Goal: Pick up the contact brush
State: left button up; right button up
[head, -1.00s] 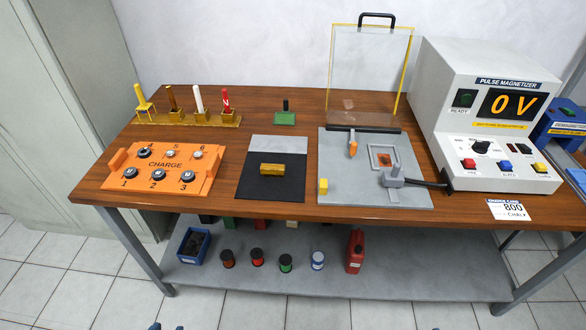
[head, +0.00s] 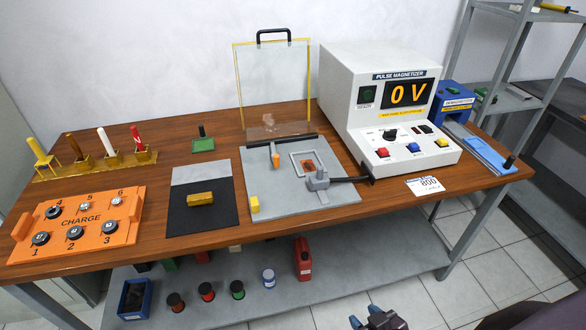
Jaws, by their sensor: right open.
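I cannot tell for sure which thing is the contact brush. A rack (head: 95,167) at the back left of the bench holds several upright handled tools, among them a yellow one (head: 38,153), a white one (head: 107,143) and a red one (head: 137,138). A green pad with a black handle (head: 203,143) stands right of the rack. A brass-coloured block (head: 200,199) lies on a black and grey mat (head: 187,224). My right gripper (head: 379,319) is open at the bottom edge, in front of the bench and away from these things. My left gripper is out of view.
A grey plate (head: 285,202) carries a clamp (head: 318,180) and a raised clear guard (head: 275,90). The pulse magnetizer (head: 345,85) reads 0 V. A blue tray (head: 482,154) lies at the right end. The lower shelf holds spools and a red can (head: 303,260).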

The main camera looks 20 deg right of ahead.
aim_at(194, 200)
jog(key=k+j+u, duration=0.15)
jog(key=u, duration=0.25)
jog(key=k+j+u, duration=0.2)
jog(key=u, duration=0.15)
